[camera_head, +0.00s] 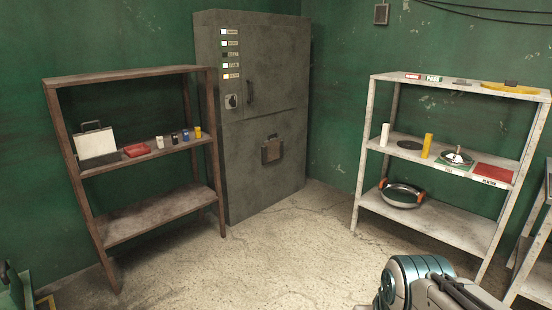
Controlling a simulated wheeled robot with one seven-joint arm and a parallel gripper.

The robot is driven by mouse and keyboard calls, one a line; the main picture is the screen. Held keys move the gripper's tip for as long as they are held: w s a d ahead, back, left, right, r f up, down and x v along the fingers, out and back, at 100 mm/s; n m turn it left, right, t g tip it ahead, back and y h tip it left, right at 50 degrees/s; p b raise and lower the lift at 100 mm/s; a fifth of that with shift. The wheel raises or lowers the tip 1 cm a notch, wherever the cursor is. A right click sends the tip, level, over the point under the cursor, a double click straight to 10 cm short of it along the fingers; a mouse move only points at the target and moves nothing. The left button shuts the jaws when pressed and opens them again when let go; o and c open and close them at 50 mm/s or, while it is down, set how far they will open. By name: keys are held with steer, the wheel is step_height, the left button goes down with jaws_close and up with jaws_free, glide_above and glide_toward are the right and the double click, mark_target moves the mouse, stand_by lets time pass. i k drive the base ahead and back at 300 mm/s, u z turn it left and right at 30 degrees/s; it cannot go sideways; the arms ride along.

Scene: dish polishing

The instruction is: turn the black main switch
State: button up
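The knob's exact setting is too small to tell. Part of my arm (425,280) shows at the bottom right, far from the cabinet. My gripper is not visible in this view.
A brown shelf (130,75) with small jars, a red tray and a case stands left of the cabinet. A white shelf (430,215) with dishes and supplies stands on the right. The concrete floor (270,265) between them is clear.

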mark_target(232, 102)
steer(key=u, duration=0.25)
steer(key=i, duration=4.35)
steer(key=z, duration=0.3)
